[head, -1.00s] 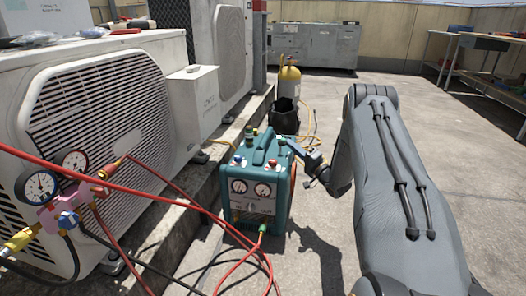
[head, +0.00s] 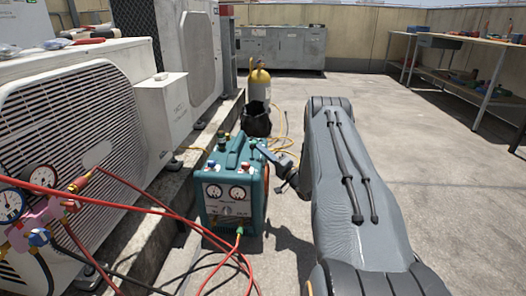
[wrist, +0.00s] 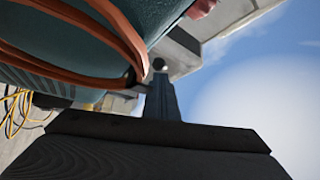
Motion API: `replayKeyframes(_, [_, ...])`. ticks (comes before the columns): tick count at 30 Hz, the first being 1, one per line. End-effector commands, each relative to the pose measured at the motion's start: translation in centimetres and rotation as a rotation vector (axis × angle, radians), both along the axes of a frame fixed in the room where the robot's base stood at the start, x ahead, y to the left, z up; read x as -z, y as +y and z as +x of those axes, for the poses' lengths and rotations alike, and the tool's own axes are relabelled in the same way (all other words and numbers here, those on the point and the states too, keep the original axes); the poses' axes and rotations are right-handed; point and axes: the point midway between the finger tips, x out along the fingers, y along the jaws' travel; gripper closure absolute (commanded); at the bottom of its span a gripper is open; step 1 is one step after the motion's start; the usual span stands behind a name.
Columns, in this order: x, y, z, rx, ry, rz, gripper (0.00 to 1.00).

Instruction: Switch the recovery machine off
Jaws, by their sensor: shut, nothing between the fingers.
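The recovery machine (head: 214,208) is a teal box with a carry handle, two round gauges on its front and small coloured knobs on top. It stands upright on the ground left of my arm. Hoses run to its lower front. My gripper (head: 260,147) is at the machine's upper right edge, shut and empty. I cannot tell whether it touches the machine. In the wrist view the shut fingers (wrist: 160,85) point up beside the teal casing (wrist: 130,10) and its orange-brown cord. I cannot make out the power switch or its position.
A condenser unit (head: 75,115) fills the left, with a manifold gauge set (head: 35,215) in front. Red hoses cross the lower left. A yellow cylinder (head: 260,83) stands behind the machine. A workbench (head: 470,42) is at the back right. The floor at right is open.

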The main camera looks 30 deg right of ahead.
Motion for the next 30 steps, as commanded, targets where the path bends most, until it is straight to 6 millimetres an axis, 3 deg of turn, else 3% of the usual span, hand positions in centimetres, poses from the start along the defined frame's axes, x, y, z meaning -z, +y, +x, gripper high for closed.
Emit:
replayKeyframes(24, [0.21, 0.77, 0.18, -0.014, 0.005, -0.001, 1.00])
replayKeyframes(30, [-0.01, 0.10, 0.28, -0.015, 0.004, -0.001, 1.00])
